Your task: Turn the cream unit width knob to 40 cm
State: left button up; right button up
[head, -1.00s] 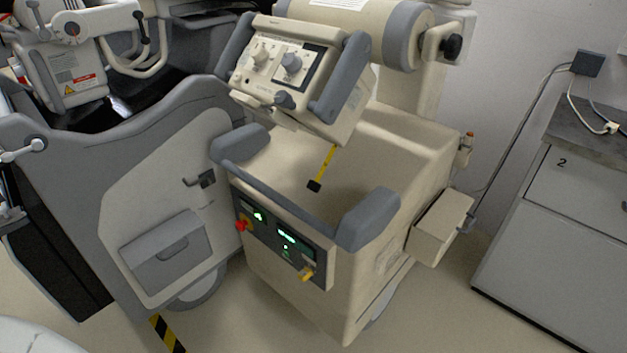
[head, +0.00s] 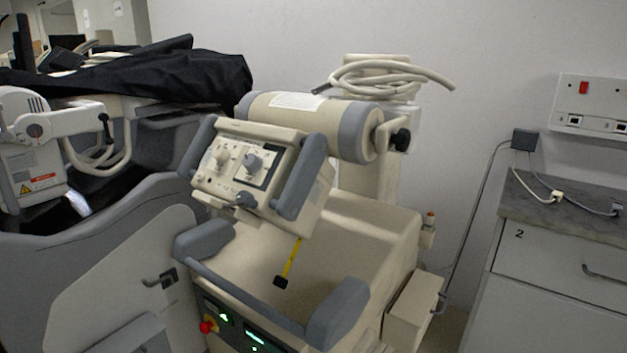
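The cream unit (head: 350,224) stands in the middle of the head view, with grey handles and a tilted control head (head: 285,190). The head's face carries a cream knob (head: 221,157) on the left and a grey knob (head: 253,162) on a dark-edged scale panel on the right. The scale markings are too small to read, so I cannot tell which knob sets width or where it points. A grey lever-like knob (head: 246,199) sits at the face's lower edge. Neither of my grippers is in view.
A grey unit (head: 110,250) with a black cover (head: 190,80) stands close on the left. A cabinet marked 2 (head: 550,270) stands at the right. A yellow strap (head: 291,262) hangs below the head. A red button (head: 207,326) is on the front panel.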

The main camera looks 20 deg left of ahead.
aim_at(221, 154)
jog(key=z, duration=1.35)
jog(key=i, duration=0.5)
jog(key=u, duration=3.15)
